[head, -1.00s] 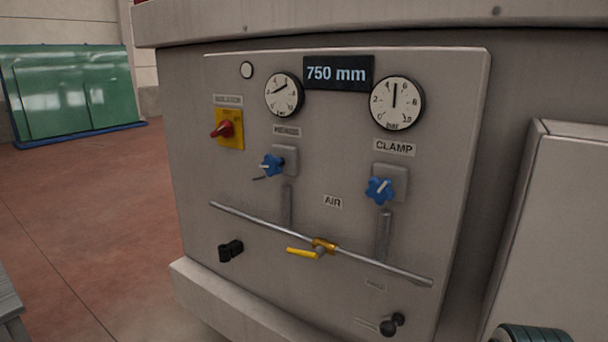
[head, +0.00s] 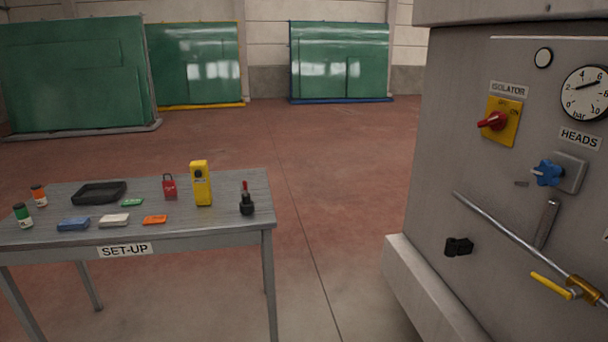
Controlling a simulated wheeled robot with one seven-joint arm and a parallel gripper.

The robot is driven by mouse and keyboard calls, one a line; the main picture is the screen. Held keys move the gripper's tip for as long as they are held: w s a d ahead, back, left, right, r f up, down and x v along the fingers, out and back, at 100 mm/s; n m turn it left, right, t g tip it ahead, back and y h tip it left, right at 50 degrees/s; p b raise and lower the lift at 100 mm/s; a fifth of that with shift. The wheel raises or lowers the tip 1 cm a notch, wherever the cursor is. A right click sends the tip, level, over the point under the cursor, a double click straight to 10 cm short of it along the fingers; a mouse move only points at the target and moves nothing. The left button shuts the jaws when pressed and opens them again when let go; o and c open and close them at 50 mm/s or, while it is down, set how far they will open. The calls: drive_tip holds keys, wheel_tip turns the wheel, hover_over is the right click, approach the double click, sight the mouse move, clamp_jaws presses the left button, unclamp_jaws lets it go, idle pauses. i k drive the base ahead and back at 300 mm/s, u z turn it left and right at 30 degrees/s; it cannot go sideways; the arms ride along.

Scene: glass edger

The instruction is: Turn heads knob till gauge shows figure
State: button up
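The HEADS knob (head: 547,172) is a blue star-shaped handwheel on a grey block, on the machine's panel at the right of the head view. Above it, the HEADS label (head: 579,138) sits under a round white bar gauge (head: 588,93). The gauge's right edge is near the frame edge. Its dark needle lies across the dial, slanting up to the right; I cannot tell surely which end is the pointer. My gripper is not in view, and nothing touches the knob.
The red isolator switch (head: 493,121) is on a yellow plate. A sloping pipe (head: 515,242) carries a yellow lever valve (head: 551,286); a black fitting (head: 458,247) is nearby. The SET-UP table (head: 258,190) at left holds several small items. Floor between table and machine is clear.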

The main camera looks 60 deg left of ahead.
sight(547, 174)
drive_tip(key=u, duration=0.45)
drive_tip(key=k, duration=0.55)
drive_tip(key=u, duration=1.25)
drive_tip(key=i, duration=0.3)
drive_tip(key=u, duration=1.2)
drive_tip(key=i, duration=0.95)
drive_tip(key=u, duration=0.4)
drive_tip(key=i, duration=1.55)
drive_tip(key=u, duration=0.55)
drive_tip(key=k, duration=1.95)
